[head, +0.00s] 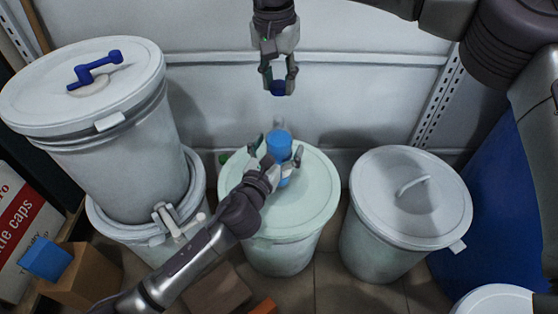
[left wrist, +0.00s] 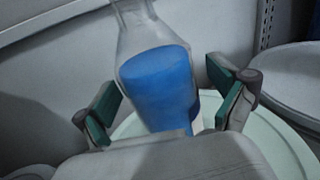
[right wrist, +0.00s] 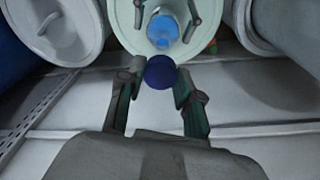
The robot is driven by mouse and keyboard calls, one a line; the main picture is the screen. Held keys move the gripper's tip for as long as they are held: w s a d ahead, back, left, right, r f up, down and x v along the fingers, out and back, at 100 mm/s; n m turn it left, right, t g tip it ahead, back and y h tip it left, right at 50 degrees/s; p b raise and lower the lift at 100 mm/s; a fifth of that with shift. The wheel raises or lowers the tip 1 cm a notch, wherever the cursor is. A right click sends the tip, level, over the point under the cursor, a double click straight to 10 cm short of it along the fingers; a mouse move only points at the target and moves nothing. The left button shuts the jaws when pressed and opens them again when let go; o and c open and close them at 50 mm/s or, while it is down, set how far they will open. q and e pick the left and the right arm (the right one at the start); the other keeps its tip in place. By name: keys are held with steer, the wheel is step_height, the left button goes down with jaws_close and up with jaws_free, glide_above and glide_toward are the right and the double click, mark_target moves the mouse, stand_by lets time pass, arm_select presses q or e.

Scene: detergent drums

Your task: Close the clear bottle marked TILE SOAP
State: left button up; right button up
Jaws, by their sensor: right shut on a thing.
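A clear bottle with blue liquid (head: 279,146) stands on the pale green drum lid (head: 312,190); no cap shows on its neck, and I can read no label. It also shows in the left wrist view (left wrist: 160,85) and the right wrist view (right wrist: 163,30). My left gripper (head: 275,155) is open around the bottle, its fingers on either side with gaps in the left wrist view (left wrist: 163,90). My right gripper (head: 279,80) is shut on a dark blue cap (head: 278,89), held above and behind the bottle. The cap also shows in the right wrist view (right wrist: 160,72).
A grey drum with a blue handle (head: 95,70) is stacked on another at the left. A lidded drum (head: 410,200) stands at the right. A cardboard box with a blue block (head: 45,258) is at the lower left. A pale wall is behind.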

arm_select(q)
steer(key=c, duration=1.6)
steer(key=shift+c, duration=0.2)
arm_select(e)
steer(key=shift+f, duration=2.45)
steer(key=shift+f, duration=0.15)
steer(key=shift+f, duration=0.75)
arm_select(q)
jaws_close()
arm_select(e)
steer(key=shift+f, duration=0.55)
